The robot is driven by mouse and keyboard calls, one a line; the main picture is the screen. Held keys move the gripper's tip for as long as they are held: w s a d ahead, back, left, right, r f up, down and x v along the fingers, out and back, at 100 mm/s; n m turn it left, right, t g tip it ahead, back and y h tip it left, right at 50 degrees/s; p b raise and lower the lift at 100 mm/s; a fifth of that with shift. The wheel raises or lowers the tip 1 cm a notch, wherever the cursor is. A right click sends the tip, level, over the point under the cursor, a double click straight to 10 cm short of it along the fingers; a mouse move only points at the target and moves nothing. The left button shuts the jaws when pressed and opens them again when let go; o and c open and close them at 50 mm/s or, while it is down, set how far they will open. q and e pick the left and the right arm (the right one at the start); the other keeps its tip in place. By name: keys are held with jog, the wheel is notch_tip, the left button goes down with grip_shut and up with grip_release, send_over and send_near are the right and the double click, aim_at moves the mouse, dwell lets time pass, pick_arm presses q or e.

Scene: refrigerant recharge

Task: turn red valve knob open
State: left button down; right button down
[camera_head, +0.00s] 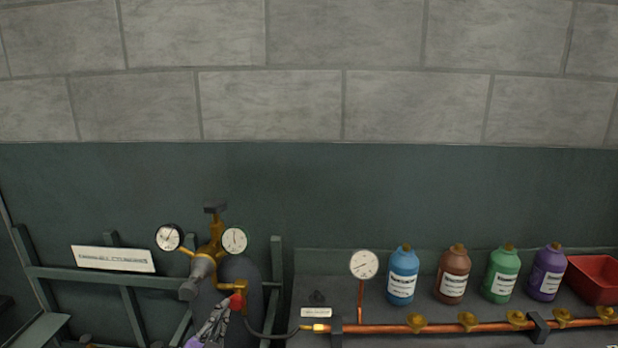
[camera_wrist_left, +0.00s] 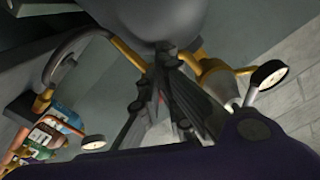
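The red valve knob (camera_head: 237,301) sits on a brass fitting low on the dark gas cylinder (camera_head: 243,272), at lower left centre in the head view. My left gripper (camera_head: 226,307) reaches up from below, its fingertips right at the knob. In the left wrist view its two dark fingers (camera_wrist_left: 164,82) converge toward the tips. A small patch of red (camera_wrist_left: 162,98) shows between them, mostly hidden by the fingers. Whether they grip the knob or only stand around it cannot be made out. My right gripper is in neither view.
A brass regulator (camera_head: 213,250) with two gauges stands above the knob. A black hose (camera_head: 270,334) runs from the fitting to a copper pipe (camera_head: 385,328) with several brass valves. Several bottles and a red bin (camera_head: 594,279) stand on the right. A green rack (camera_head: 90,277) is at left.

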pick_arm(q)
jog(key=shift+d, duration=0.35)
jog(key=shift+d+f, duration=0.15)
jog(key=shift+d, duration=0.05)
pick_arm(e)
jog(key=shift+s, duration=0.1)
